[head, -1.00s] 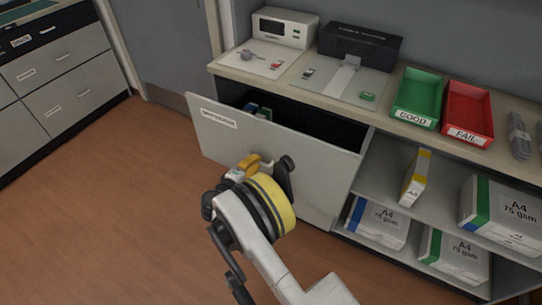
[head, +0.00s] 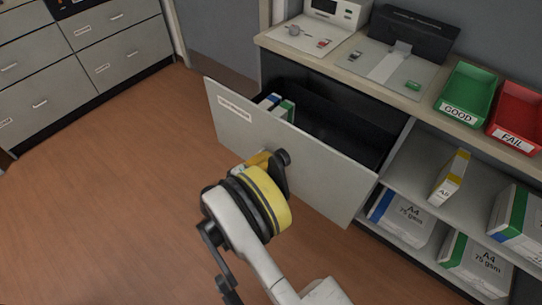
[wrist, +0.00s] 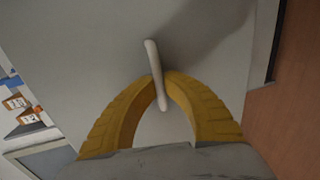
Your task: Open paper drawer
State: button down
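The paper drawer (head: 310,170) is a light grey front with a white label, pulled well out of the cabinet. Its dark inside shows, with blue and green paper packs (head: 279,107) in it. In the wrist view, its pale bar handle (wrist: 156,75) stands out from the drawer front (wrist: 95,40). My gripper (head: 270,160) is at the front's outer face. In the wrist view, its two yellow fingers (wrist: 161,82) close together at the tips around the handle's middle. The handle is hidden behind my gripper in the head view.
On the counter (head: 345,70) stand a green GOOD tray (head: 468,92), a red FAIL tray (head: 516,118) and a dark device (head: 413,36). Open shelves on the right hold A4 paper packs (head: 402,217). The brown floor (head: 110,200) at the left is clear.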

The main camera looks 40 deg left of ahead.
dwell(0.3)
jog(key=c, duration=1.5)
grip_release()
jog(key=d+v, duration=0.1)
jog(key=v, duration=1.1)
jog(key=shift+a, duration=0.4)
